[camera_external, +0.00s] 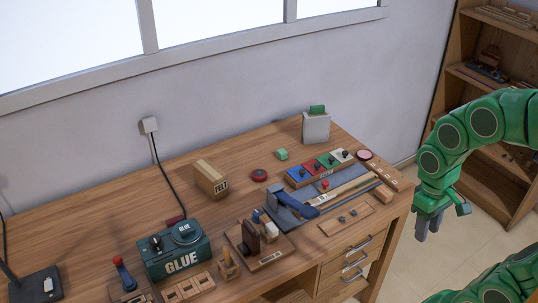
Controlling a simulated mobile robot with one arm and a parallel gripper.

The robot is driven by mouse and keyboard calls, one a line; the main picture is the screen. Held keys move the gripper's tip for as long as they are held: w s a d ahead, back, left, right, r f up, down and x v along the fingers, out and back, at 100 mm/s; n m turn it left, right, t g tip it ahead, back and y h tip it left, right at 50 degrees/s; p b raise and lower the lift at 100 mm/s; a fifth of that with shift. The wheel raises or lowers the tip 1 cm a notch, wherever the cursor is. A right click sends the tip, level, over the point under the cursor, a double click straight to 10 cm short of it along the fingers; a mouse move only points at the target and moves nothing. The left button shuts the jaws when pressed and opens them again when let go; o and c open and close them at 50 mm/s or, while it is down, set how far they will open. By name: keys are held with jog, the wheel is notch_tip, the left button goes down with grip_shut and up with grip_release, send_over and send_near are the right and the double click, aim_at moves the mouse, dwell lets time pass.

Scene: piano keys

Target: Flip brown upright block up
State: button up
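A dark brown block (251,238) stands on a wooden base (268,258) near the front middle of the workbench, in the external view. It looks like the brown upright block, though its joint with the base is too small to make out. My gripper (428,222) hangs to the right of the bench's right edge, fingers pointing down, well apart from the block. Its grey fingers are small and dark; I cannot tell whether they are apart. No object shows in them.
A green glue box (175,252) and a small wooden stand (228,264) are left of the block. A blue plane-like tool (300,208) is on its right. The bench's (110,225) left rear is mostly clear.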

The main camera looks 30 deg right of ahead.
jog(key=w+a, duration=0.4)
jog(key=w, duration=0.8)
jog(key=t, duration=0.2)
send_over(249, 225)
jog(key=f, duration=0.8)
jog(key=shift+s+d, duration=0.1)
jog(key=shift+d, duration=0.1)
jog(key=shift+a+f, duration=0.2)
jog(key=shift+f, duration=3.8)
jog(key=shift+c, duration=0.3)
grip_shut()
